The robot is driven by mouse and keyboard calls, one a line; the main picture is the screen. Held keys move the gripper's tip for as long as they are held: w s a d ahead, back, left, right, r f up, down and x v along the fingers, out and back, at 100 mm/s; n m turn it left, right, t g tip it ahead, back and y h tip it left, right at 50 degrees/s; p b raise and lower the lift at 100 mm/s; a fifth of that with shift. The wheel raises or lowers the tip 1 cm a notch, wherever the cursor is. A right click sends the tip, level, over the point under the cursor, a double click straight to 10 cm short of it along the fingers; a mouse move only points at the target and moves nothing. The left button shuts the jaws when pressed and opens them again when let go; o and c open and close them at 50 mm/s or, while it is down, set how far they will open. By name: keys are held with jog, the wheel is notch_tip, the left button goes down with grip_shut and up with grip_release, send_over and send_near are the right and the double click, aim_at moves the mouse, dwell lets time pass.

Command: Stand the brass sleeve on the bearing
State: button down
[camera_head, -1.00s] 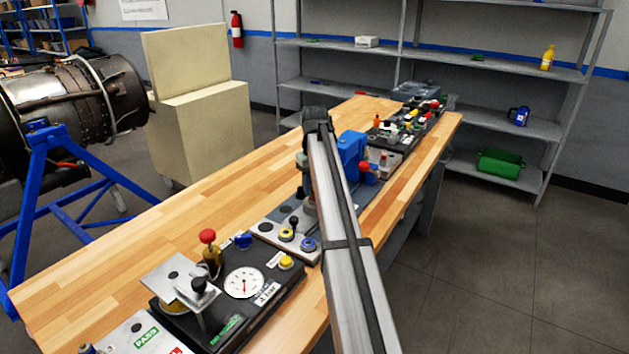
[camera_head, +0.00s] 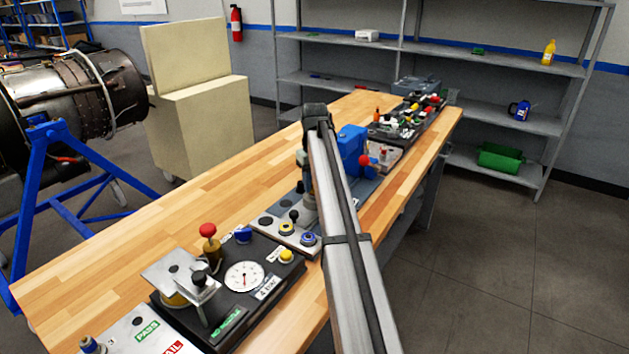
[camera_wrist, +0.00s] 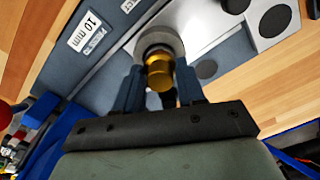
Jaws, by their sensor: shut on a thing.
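In the wrist view, my gripper (camera_wrist: 160,88) has its two fingers on either side of the brass sleeve (camera_wrist: 160,76) and is shut on it. The sleeve shows as a short gold cylinder with a round top. A round pale grey ring, which looks like the bearing (camera_wrist: 172,42), lies right behind the sleeve. The sleeve covers the ring's middle, so I cannot tell whether the two touch. In the head view my arm hides the sleeve and most of the gripper.
A blue block (camera_head: 352,145) stands close to my arm on the wooden bench (camera_head: 170,210). A black gauge panel (camera_head: 272,252) with a red knob (camera_head: 208,230) sits nearer. More fittings (camera_head: 415,115) crowd the far end. The bench's left side is clear.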

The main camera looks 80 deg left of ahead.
jog(key=shift+c, duration=2.2)
grip_release()
jog(key=shift+r, duration=0.1)
jog(key=shift+r, duration=3.4)
